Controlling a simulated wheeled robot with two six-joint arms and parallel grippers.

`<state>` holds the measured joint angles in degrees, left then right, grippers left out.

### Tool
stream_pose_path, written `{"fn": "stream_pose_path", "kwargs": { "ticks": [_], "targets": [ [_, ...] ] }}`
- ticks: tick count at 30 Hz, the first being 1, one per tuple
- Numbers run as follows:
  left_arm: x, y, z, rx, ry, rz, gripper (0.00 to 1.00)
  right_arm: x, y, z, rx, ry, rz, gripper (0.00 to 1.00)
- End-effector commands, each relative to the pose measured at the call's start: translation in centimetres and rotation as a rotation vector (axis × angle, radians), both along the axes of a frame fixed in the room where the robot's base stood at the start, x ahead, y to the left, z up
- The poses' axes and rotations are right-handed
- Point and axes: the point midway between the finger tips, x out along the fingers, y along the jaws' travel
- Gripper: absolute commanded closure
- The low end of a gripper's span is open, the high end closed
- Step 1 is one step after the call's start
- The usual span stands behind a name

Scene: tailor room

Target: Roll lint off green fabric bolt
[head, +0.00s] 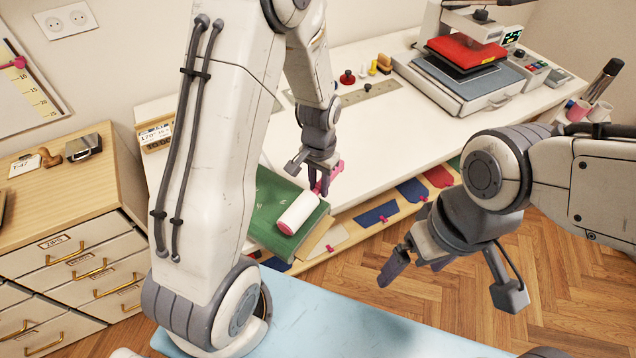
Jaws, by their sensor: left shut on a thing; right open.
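The green fabric bolt (266,221) lies at the near edge of the white table, partly hidden behind my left arm. Small pale specks show on its top. A lint roller with a white cylinder (297,213) and pink parts rests on or just above the bolt's right part; I cannot tell if it touches. My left gripper (322,184) is shut on the roller's pink handle, above the bolt's back right side. My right gripper (408,265) is open and empty, over the floor to the right of the bolt.
A heat press (480,75) stands at the table's back right. A ruler (368,92) and small notions lie behind the bolt. A drawer cabinet (70,235) stands left. The white tabletop's middle (395,137) is clear.

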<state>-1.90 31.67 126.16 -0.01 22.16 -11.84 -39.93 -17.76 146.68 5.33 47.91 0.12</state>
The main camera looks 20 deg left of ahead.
Motion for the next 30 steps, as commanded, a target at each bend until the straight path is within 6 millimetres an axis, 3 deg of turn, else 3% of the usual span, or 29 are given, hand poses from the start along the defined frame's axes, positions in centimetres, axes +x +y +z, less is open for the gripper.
{"fn": "stream_pose_path", "kwargs": {
  "ticks": [19,30],
  "targets": [
    [0.0,0.2,-1.0,0.0,0.0,0.001,1.0,0.0,0.0,-0.7,0.0,0.0,0.0,0.03],
    [0.6,2.4,-0.8,0.0,0.0,0.003,1.0,0.0,0.0,-0.2,0.0,0.0,0.0,0.03]
  ]
}}
